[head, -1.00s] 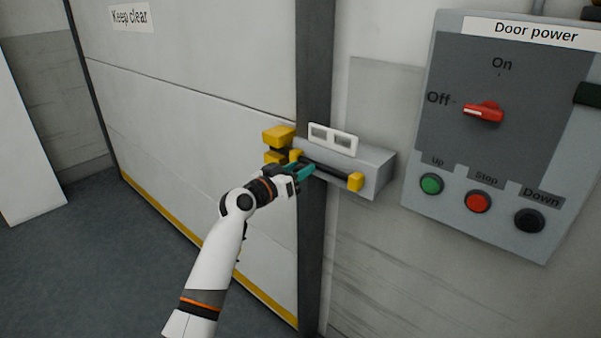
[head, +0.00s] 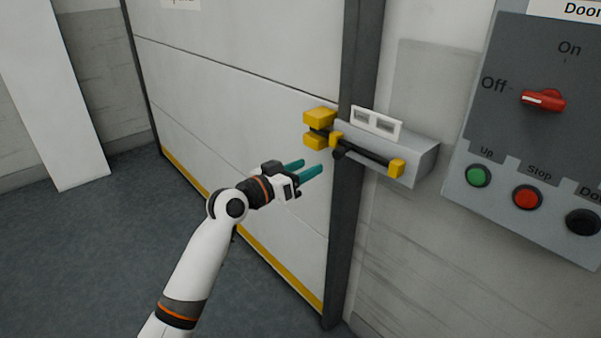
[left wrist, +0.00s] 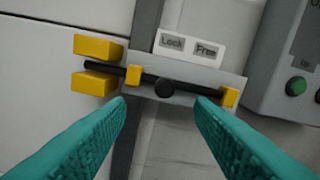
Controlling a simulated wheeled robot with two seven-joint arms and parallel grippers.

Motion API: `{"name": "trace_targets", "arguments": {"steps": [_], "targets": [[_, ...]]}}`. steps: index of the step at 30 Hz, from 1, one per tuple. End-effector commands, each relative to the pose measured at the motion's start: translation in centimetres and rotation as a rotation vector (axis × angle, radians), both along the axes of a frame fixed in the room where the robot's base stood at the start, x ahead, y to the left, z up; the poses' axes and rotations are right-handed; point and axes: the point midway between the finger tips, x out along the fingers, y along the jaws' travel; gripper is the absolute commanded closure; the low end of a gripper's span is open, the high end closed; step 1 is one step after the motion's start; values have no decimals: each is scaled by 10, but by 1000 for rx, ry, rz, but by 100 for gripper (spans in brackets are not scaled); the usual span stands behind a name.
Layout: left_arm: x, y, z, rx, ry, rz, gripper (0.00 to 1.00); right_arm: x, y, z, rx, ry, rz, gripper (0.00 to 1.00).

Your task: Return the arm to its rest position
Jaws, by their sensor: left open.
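My left gripper (head: 307,171) is open and empty, in front of the white door panel, a little left of and below the door latch. Its two teal fingers also show in the left wrist view (left wrist: 162,112), spread apart with nothing between them. The latch has a grey housing (head: 424,160), a black bolt (head: 366,154) with a round knob (left wrist: 165,88), and yellow brackets (head: 320,117). The bolt lies across the dark door post and reaches between the yellow brackets on the door. My fingers are apart from the knob. My right gripper is not in view.
A "Lock / Free" plate (head: 377,122) sits above the latch. The door power box (head: 474,206) is at the right, with a red switch (head: 543,100) pointing to Off and green, red and black buttons. A white panel (head: 55,90) stands at the left. The grey floor (head: 90,260) is clear.

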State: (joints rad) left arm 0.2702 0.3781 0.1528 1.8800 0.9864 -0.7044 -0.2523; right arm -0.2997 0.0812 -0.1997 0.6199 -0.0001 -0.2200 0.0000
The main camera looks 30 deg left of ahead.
Motion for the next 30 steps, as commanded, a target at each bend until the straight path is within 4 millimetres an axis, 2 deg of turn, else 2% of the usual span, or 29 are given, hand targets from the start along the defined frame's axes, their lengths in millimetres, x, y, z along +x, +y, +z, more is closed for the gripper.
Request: {"name": "trace_targets", "arguments": {"steps": [5,18,21,23,26,29,30], "targets": [[-9,3,0,-1,0,-1,52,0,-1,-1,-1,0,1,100],[-9,3,0,-1,0,-1,52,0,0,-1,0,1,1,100],[-7,4,-8,-2,17,7,52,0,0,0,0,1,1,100],[-3,6,-23,-3,48,21,52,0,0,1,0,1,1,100],[3,12,-73,-5,141,63,52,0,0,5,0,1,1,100],[3,18,-146,8,272,118,52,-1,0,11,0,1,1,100],[-1,19,-177,17,326,140,52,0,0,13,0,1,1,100]]}}
